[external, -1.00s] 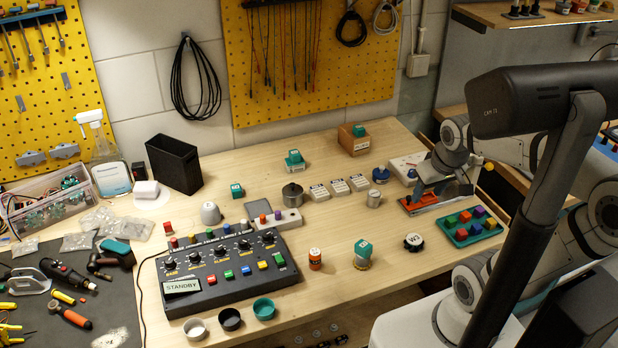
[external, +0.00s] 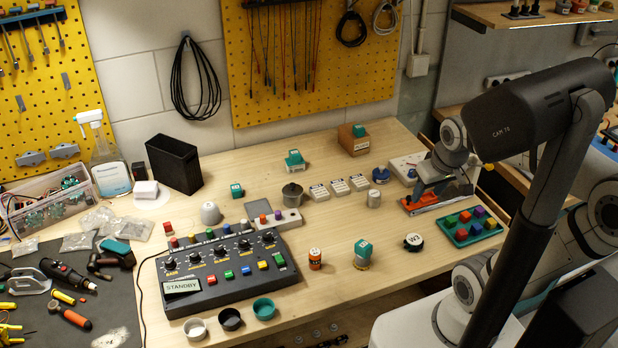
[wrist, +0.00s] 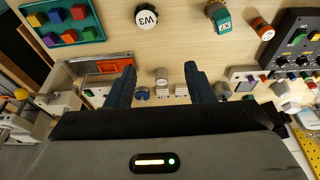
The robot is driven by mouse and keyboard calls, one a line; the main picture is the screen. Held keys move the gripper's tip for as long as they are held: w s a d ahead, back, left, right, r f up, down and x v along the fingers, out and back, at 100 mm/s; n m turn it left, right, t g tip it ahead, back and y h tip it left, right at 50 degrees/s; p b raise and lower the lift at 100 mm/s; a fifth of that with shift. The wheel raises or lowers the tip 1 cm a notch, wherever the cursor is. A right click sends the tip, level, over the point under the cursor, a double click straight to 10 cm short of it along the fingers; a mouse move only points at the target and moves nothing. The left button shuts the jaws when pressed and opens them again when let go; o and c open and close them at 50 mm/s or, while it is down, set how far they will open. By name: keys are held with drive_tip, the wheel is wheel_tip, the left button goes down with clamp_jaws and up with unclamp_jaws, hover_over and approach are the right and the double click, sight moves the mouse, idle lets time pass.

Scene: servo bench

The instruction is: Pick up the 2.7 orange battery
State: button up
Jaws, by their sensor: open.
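An orange battery (external: 315,259) with a dark band and a pale label stands upright on the bench, just right of the control panel. The label is too small to read surely. It also shows at the upper right of the wrist view (wrist: 262,28). My gripper (wrist: 160,68) is open, with two dark fingers apart in the wrist view and nothing held between them. The battery is outside the fingers, beyond the right one in that view. In the external view the end of my arm is over the right side of the bench, well away from the battery.
A teal-capped cylinder (external: 363,255) stands right of the battery, then a round W3 piece (external: 413,242). The control panel (external: 225,275) is left of it; small cups (external: 264,309) sit in front. A teal tray (external: 461,239) of coloured blocks is at right.

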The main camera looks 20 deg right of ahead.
drive_tip(key=shift+o, duration=0.7)
